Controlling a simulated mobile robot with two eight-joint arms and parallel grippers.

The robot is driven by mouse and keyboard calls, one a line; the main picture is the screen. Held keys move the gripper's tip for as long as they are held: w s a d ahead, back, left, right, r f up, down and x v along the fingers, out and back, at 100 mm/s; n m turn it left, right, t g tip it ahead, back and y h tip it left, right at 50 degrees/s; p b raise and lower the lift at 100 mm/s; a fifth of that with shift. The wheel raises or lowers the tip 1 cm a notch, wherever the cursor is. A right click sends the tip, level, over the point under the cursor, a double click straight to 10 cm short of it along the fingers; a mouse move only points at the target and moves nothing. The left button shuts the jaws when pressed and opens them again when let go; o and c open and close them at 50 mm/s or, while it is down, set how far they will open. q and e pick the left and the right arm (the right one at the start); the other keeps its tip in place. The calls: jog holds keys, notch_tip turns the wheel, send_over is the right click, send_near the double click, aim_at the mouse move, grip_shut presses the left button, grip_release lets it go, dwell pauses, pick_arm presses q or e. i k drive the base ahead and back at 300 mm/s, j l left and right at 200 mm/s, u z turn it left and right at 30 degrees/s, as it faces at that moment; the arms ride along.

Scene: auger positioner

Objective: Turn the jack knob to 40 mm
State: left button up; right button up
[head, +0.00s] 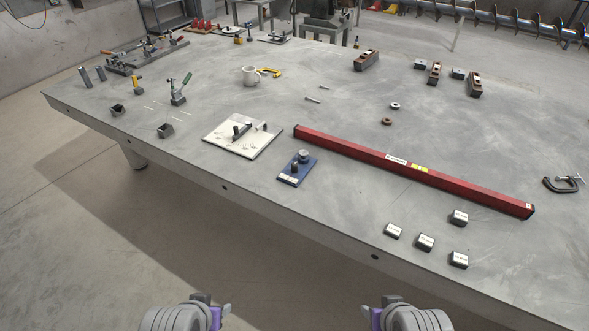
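A small blue base (291,179) with dark round knob-like parts (302,156) and a pale label on its front edge stands near the table's front edge; it may be the jack. Its setting is too small to read. Beside it on the left lies a white plate (226,141) with a dark lever-like part and small markings I cannot read. My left gripper (221,313) and my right gripper (370,315) are at the bottom of the head view, in front of the table and apart from everything on it. Their fingertips are mostly hidden, so their opening does not show.
A long red bar (450,184) lies right of the blue base. Several small dark blocks (425,242) sit at the front right, with a C-clamp (562,185) at the right edge. A mug (250,75) stands farther back. The grey table (330,225) is bare before the blue base.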

aim_at(293, 164)
jog(key=i+z, duration=0.3)
jog(key=i, duration=0.85)
